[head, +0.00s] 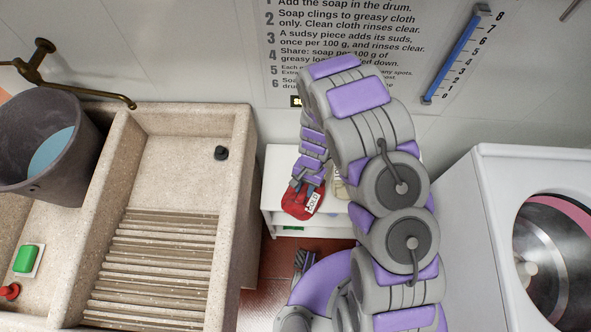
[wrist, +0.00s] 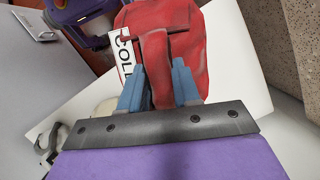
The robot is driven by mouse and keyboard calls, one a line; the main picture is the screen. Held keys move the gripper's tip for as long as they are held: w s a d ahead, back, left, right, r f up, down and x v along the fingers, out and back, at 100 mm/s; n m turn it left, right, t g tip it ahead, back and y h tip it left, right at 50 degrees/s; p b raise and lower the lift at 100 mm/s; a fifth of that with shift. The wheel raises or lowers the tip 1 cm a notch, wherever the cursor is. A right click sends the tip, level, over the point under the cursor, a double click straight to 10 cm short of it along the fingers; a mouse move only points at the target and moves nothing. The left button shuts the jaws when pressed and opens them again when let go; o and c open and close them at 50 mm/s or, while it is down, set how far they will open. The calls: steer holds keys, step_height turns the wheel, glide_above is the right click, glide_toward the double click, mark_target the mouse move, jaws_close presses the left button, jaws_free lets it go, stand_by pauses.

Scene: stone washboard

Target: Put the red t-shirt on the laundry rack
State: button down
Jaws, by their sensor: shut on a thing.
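A red cloth-like item (head: 297,201) with a white lettered tag is at my gripper (head: 307,184), in front of the low white shelf. In the wrist view the red item (wrist: 190,58) fills the upper middle, and a fold of it is pinched between the blue fingers of my gripper (wrist: 158,88). The tag hangs at its left side, its lettering partly cut off. I cannot tell from its bunched shape whether it is the red t-shirt. No laundry rack is recognisable in either view.
The low white shelf (head: 283,219) stands between the stone washboard sink (head: 246,180) and the white front-loading machine (head: 487,200). A dark bucket (head: 85,150) with blue liquid sits on the sink's left. A pale item (head: 341,188) is beside the red one.

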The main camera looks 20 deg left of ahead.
steer(key=w+a+f+b, duration=0.1)
steer(key=w, duration=0.1)
steer(key=w+a+f+b, duration=0.1)
steer(key=w+a+f, duration=0.1)
steer(key=w+a+f+b, duration=0.1)
steer(key=w+a, duration=0.1)
steer(key=w, duration=0.1)
steer(key=shift+a+f+b, duration=0.15)
steer(key=shift+b, duration=0.25)
steer(key=shift+a+f, duration=0.15)
steer(key=shift+f, duration=0.05)
steer(key=shift+a, duration=0.25)
steer(key=c, duration=1.1)
jaws_free()
steer(key=shift+c, duration=0.2)
steer(key=o, duration=0.3)
steer(key=shift+d+r, duration=0.1)
steer(key=shift+d, duration=0.15)
steer(key=shift+o, duration=0.2)
steer(key=shift+w+r, duration=0.1)
